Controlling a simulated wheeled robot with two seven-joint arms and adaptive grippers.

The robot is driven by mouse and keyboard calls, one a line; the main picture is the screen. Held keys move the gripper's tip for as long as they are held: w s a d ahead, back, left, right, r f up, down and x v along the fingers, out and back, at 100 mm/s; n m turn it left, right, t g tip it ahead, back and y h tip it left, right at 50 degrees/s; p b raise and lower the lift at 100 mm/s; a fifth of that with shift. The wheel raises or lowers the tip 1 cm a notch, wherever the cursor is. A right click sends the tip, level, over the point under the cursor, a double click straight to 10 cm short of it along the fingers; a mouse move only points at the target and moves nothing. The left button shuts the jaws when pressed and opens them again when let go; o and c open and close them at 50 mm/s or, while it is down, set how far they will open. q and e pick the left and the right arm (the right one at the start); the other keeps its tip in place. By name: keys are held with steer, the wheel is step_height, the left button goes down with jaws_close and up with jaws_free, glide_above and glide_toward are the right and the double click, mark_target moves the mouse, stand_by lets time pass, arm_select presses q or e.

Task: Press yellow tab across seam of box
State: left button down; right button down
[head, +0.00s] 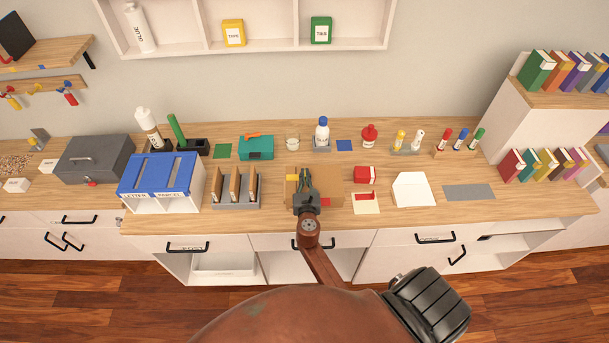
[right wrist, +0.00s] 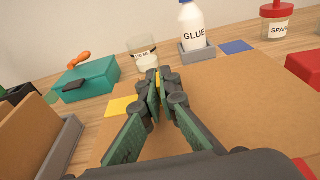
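The brown cardboard box (head: 332,190) lies flat on the counter under my right gripper (head: 306,172); its top fills much of the right wrist view (right wrist: 225,110). A yellow patch (head: 292,177) sits on the box's left side, and it also shows in the wrist view (right wrist: 122,106). My right gripper (right wrist: 157,80) has its fingertips together, with a small yellow piece (right wrist: 157,79) showing between them. Whether the tips touch the box is unclear, and the seam is mostly hidden by the fingers. A red patch (head: 325,202) lies near the box's front edge. My left gripper is not in view.
Left of the box stands a grey rack (head: 236,205) with brown upright pieces. Behind are a teal box (head: 256,148), a glass jar (head: 292,143) and a glue bottle (head: 322,133). Right are a red box (head: 365,175) and a white tray (head: 413,189).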

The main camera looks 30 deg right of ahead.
steer(key=shift+f, duration=0.2)
steer(key=c, duration=2.1)
jaws_free()
steer(key=o, duration=0.4)
steer(key=shift+c, duration=0.2)
steer(key=shift+r, duration=0.1)
step_height(320, 180, up, 6)
steer(key=p, duration=0.6)
